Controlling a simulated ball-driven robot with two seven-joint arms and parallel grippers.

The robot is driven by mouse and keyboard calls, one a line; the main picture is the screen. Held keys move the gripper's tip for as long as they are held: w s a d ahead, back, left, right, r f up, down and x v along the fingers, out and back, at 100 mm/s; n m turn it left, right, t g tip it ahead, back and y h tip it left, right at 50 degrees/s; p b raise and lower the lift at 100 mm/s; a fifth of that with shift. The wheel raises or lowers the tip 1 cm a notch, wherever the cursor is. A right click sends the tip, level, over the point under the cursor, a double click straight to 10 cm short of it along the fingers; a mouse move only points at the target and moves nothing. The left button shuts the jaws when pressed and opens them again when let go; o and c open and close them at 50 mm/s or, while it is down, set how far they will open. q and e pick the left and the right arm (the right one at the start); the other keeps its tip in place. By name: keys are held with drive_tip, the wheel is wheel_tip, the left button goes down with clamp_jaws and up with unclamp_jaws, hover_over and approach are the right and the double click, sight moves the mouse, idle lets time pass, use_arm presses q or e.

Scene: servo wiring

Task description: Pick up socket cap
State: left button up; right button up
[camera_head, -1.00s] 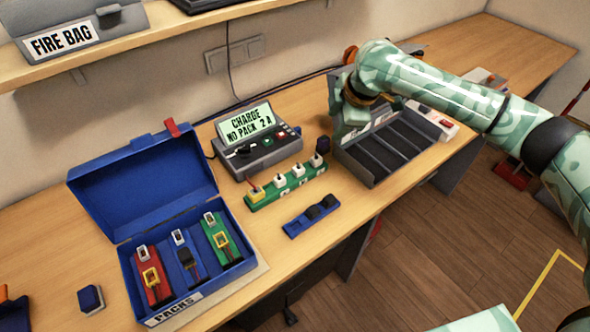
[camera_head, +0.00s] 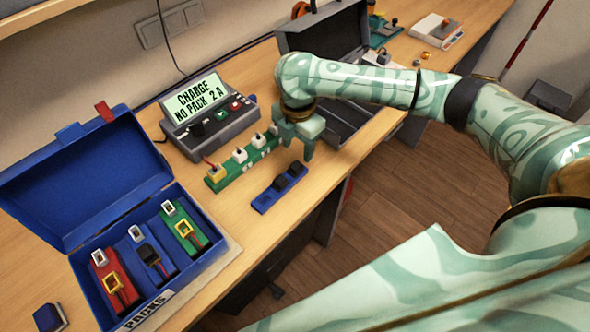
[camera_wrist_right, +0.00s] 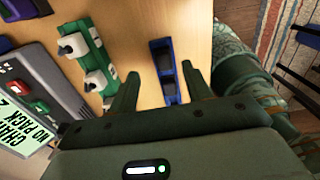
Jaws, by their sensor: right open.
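A blue strip (camera_head: 264,203) with two dark caps (camera_head: 288,176) lies on the table in front of the charger. It also shows in the wrist view (camera_wrist_right: 170,90), below and between my fingers. A green socket strip (camera_head: 217,183) with white sockets stands behind it; its right end is hidden by my right gripper in the head view. The green strip is left of the fingers in the wrist view (camera_wrist_right: 96,70). My right gripper (camera_head: 297,150) is open and empty, pointing down above the table just behind the blue strip's right end. My left gripper is out of view.
The charger (camera_head: 222,133) stands behind the green strip. A blue case (camera_head: 80,190) with red, blue and green packs is at left. A grey open case (camera_head: 325,32) is behind my right arm. Bare table lies around the blue strip.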

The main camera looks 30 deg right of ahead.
sight(298, 164)
drive_tip(key=f, duration=0.1)
drive_tip(key=f+b, duration=0.1)
drive_tip(key=f, duration=0.1)
drive_tip(key=f+b, duration=0.1)
drive_tip(key=f, duration=0.1)
drive_tip(key=shift+s+a+f, duration=0.15)
drive_tip(key=shift+s+f, duration=0.1)
drive_tip(key=shift+s, duration=0.05)
drive_tip(key=shift+r, duration=0.1)
drive_tip(key=c, duration=1.1)
drive_tip(key=shift+o, duration=0.2)
drive_tip(key=shift+r, duration=0.1)
drive_tip(key=r+p, duration=0.1)
drive_tip(key=r, duration=0.1)
drive_tip(key=r+p, duration=0.1)
drive_tip(key=r, duration=0.1)
drive_tip(key=shift+s+a+r, duration=0.1)
drive_tip(key=shift+s+r, duration=0.1)
drive_tip(key=s+a+r+p, duration=0.6)
drive_tip(key=s+r, duration=0.2)
drive_tip(key=s, duration=0.4)
drive_tip(key=shift+r, duration=0.25)
drive_tip(key=shift+a, duration=0.1)
